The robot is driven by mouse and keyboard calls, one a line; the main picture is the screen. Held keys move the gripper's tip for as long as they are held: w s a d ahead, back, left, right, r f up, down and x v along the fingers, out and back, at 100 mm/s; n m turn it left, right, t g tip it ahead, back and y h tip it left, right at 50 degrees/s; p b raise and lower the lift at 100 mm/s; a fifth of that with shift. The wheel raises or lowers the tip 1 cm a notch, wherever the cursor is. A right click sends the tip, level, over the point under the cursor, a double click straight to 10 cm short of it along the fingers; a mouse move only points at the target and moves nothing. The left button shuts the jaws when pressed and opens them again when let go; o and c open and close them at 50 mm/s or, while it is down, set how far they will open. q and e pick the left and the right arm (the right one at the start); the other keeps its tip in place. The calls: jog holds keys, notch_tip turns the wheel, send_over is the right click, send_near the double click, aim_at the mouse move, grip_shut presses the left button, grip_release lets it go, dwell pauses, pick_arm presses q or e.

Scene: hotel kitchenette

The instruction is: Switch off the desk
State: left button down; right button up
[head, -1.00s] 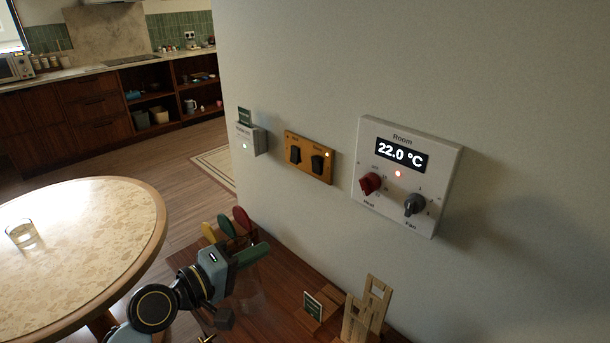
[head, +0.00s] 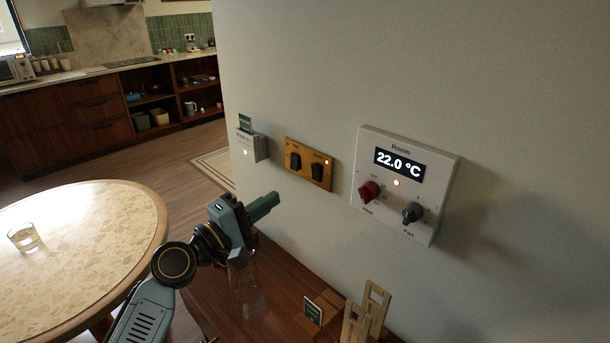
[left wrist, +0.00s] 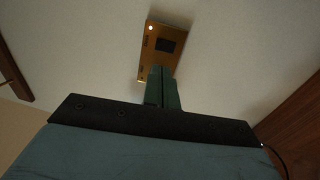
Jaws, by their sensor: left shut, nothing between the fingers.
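A brass-coloured switch plate (head: 309,165) with two black rocker switches is on the wall. The left rocker (head: 295,160) and the right rocker (head: 317,171) have labels too small to read surely. A small light (head: 327,161) glows at the plate's upper right. My left gripper (head: 276,199) is shut and empty, below and left of the plate, apparently apart from it. In the left wrist view, its closed fingers (left wrist: 162,73) point at the plate (left wrist: 152,48), covering part of it; one dark rocker (left wrist: 166,46) shows. My right gripper is not in view.
A thermostat panel (head: 443,205) with red and grey knobs is right of the plate. Below are a wooden shelf (head: 287,290) and wooden stands (head: 366,312). A round table (head: 70,235) holds a glass (head: 24,237).

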aim_at(316, 170)
pick_arm(q)
jog(key=x, duration=1)
jog(key=shift+w+d, duration=0.15)
jog(key=shift+d, duration=0.1)
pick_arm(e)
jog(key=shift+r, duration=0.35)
pick_arm(q)
jog(key=shift+p, duration=0.35)
